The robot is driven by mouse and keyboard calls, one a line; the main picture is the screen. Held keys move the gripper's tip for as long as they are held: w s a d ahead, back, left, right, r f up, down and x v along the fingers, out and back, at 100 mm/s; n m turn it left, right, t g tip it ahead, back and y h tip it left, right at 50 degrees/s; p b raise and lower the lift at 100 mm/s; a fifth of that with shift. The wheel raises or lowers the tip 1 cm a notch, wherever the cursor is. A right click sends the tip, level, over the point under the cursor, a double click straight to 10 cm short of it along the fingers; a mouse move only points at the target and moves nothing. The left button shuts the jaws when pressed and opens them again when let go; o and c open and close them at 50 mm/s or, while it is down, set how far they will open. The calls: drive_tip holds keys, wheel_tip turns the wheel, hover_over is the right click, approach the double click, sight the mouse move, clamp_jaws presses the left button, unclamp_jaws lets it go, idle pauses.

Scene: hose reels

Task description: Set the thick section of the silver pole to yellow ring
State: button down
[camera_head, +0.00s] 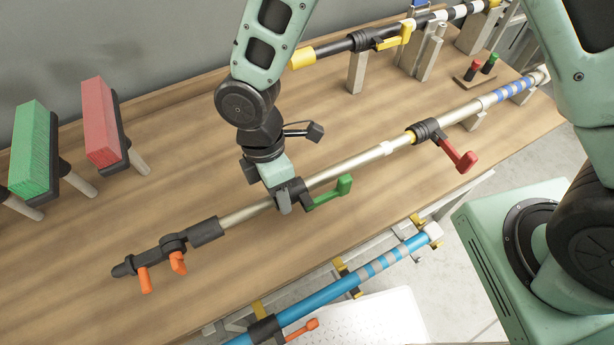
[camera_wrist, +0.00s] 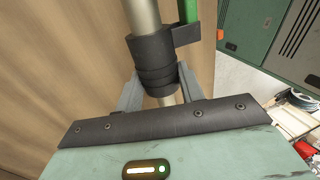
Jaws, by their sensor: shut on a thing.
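The silver pole (camera_head: 355,162) lies across the bench, with a black handle (camera_head: 165,252) with orange grips at its lower left end. Its thicker part with blue bands (camera_head: 515,88) is at the upper right. My gripper (camera_head: 285,197) is shut on the black collar (camera_wrist: 155,65) with the green lever (camera_head: 330,195). In the wrist view, the grey fingers sit on either side of this collar; their contact faces are hidden.
A black pole with a yellow lever (camera_head: 392,38) rests on blocks behind. A blue pole (camera_head: 330,290) lies along the front. Green (camera_head: 35,150) and red (camera_head: 100,122) brushes stand at left. The bench between the poles is mostly clear.

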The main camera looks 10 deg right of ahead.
drive_tip(key=shift+a, duration=0.45)
drive_tip(key=shift+r, duration=0.1)
drive_tip(key=c, duration=0.9)
unclamp_jaws()
drive_tip(key=b+v, duration=0.2)
drive_tip(key=v, duration=1.5)
drive_tip(key=shift+r, duration=0.15)
drive_tip(key=shift+d, duration=0.1)
